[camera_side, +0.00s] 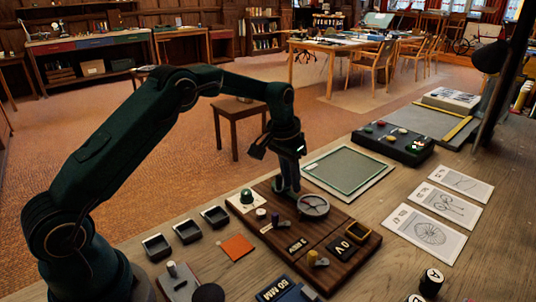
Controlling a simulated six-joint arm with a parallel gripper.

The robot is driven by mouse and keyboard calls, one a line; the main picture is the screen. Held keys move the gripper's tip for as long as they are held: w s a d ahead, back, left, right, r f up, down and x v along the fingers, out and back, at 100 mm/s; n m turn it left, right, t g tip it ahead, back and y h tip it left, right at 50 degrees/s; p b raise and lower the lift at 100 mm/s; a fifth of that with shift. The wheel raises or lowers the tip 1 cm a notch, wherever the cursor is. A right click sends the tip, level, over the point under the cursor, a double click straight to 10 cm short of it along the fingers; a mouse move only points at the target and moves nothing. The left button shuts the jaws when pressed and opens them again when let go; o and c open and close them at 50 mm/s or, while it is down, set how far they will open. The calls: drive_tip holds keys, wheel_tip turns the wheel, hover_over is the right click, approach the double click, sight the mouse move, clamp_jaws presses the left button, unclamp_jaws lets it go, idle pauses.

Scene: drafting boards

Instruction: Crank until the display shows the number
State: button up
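A dark wooden board (335,273) lies on the bench and carries several small devices. A round grey-rimmed dial or wheel (314,206) sits near its back edge. My gripper (287,189) points down just left of this wheel, at or very near the board. Its fingers are small and dark here, so I cannot tell if they are open or touch a crank handle. A black panel with white characters like "0 V" (346,247) sits in the board's right part. A smaller black plate with a white mark (297,245) lies left of it. I cannot tell which is the display.
Small black trays (187,231) and an orange square (236,247) lie left. A green mat (346,169), a button box (393,142) and drawing cards (426,233) lie behind and right.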

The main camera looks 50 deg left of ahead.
drive_tip(key=shift+a, duration=0.4)
drive_tip(key=shift+r, duration=0.1)
drive_tip(key=shift+w+r, duration=0.15)
drive_tip(key=shift+r, duration=0.45)
drive_tip(key=shift+d+r, duration=0.2)
drive_tip(key=shift+r, duration=2.6)
